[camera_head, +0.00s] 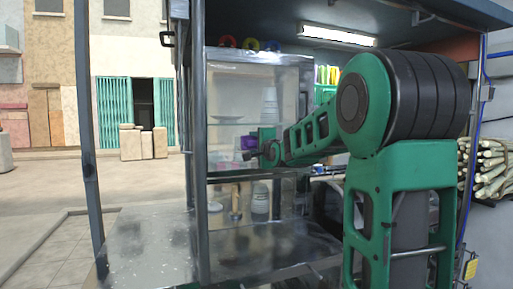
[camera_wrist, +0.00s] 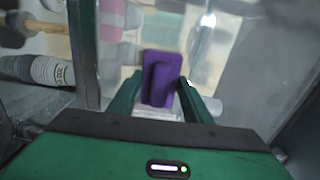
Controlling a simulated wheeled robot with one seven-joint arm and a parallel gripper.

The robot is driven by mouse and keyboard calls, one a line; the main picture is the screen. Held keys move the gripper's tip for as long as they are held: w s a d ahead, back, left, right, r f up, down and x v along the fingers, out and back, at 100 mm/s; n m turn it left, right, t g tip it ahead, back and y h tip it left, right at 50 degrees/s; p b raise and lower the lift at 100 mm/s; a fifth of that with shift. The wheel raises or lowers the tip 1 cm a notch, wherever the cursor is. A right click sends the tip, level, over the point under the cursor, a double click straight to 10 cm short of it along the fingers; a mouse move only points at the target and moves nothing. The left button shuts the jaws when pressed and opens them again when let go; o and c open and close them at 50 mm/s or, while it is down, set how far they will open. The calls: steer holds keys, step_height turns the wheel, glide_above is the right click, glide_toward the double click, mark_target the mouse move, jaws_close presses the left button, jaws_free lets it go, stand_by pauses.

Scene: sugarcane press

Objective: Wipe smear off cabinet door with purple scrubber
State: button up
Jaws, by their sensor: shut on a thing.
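The purple scrubber (camera_wrist: 161,78) is a flat pad with a raised grip, held between the two green fingers of my gripper (camera_wrist: 165,92). In the head view the purple scrubber (camera_head: 248,142) shows small at the end of my gripper (camera_head: 258,149), in front of or at the glass cabinet (camera_head: 290,75). The cabinet has clear panes and a dark metal frame. I cannot tell whether the scrubber touches the pane. I cannot make out the smear for certain among the reflections.
Stacked cups (camera_head: 269,105) and a bowl (camera_head: 227,118) show behind the glass. A dark frame post (camera_head: 199,150) stands left of the scrubber. A grey metal counter (camera_head: 150,245) lies below. Sugarcane stalks (camera_head: 487,170) are stacked at the right.

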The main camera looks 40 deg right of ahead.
mark_target(238, 138)
steer(key=shift+w+a, duration=0.25)
steer(key=shift+a, duration=0.6)
steer(key=shift+w+a, duration=0.3)
steer(key=shift+a, duration=0.55)
steer(key=shift+w+a, duration=0.25)
steer(key=shift+a, duration=0.6)
steer(key=shift+r, duration=0.75)
steer(key=shift+s+d, duration=0.55)
steer(key=shift+d, duration=1.4)
steer(key=shift+s+d, duration=0.5)
steer(key=shift+d, duration=1.5)
steer(key=shift+s+d, duration=0.55)
steer(key=shift+d, duration=1.4)
steer(key=shift+c, duration=0.4)
steer(key=v, duration=0.6)
steer(key=shift+v, duration=1.55)
steer(key=shift+a, duration=0.1)
